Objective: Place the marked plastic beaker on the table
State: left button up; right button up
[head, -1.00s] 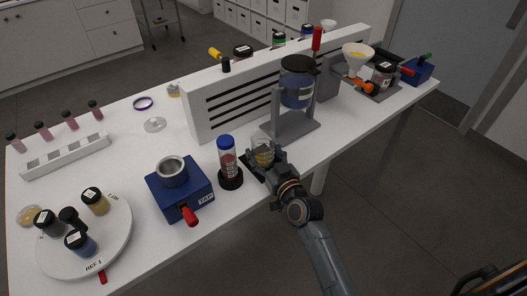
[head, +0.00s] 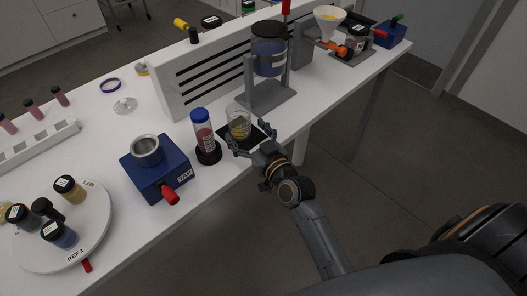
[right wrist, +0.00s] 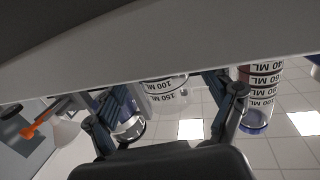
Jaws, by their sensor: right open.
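The clear plastic beaker (head: 239,127) stands upright at the table's front edge, with a little yellowish content low in it. It appears to stand on or beside a flat black pad (head: 261,133). My right gripper (head: 250,141) is open just in front of the beaker, fingers spread towards its two sides. In the right wrist view the beaker (right wrist: 165,92), with printed ML marks, shows between the open fingers (right wrist: 170,115); no clear contact shows. The table's white top (head: 150,225) is beneath. My left gripper is not in view.
A blue-capped tube (head: 203,132) in a black base stands close left of the beaker. A grey stand (head: 268,97) with a blue jar is behind. A blue TAP block (head: 155,175) and a round white tray (head: 95,235) are further left.

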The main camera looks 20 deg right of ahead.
jog(key=s+d+b, duration=0.1)
jog(key=s, duration=0.8)
jog(key=shift+s+d+r, duration=0.25)
jog(key=shift+r, duration=0.05)
jog(key=shift+o, duration=0.6)
jog(key=shift+s+d+r, duration=0.1)
jog(key=shift+s, duration=0.05)
jog(key=n+g+y+p, duration=0.1)
jog(key=n+g+y, duration=0.3)
jog(key=g+y, duration=0.1)
send_near(230, 111)
jog(key=shift+p+x, duration=0.9)
jog(key=shift+p, duration=0.1)
jog(key=shift+w, duration=0.3)
jog(key=p+x, duration=0.1)
jog(key=x, duration=0.2)
jog(key=shift+w+a+p, duration=0.15)
jog(key=shift+a+p, duration=0.2)
jog(key=shift+p, duration=0.05)
jog(key=shift+w+a+f, duration=0.25)
jog(key=shift+w+f, duration=0.15)
jog(key=shift+w, duration=0.05)
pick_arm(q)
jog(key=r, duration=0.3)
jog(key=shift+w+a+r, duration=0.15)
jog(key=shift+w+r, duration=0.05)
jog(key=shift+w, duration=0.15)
pick_arm(e)
jog(key=c, duration=1.2)
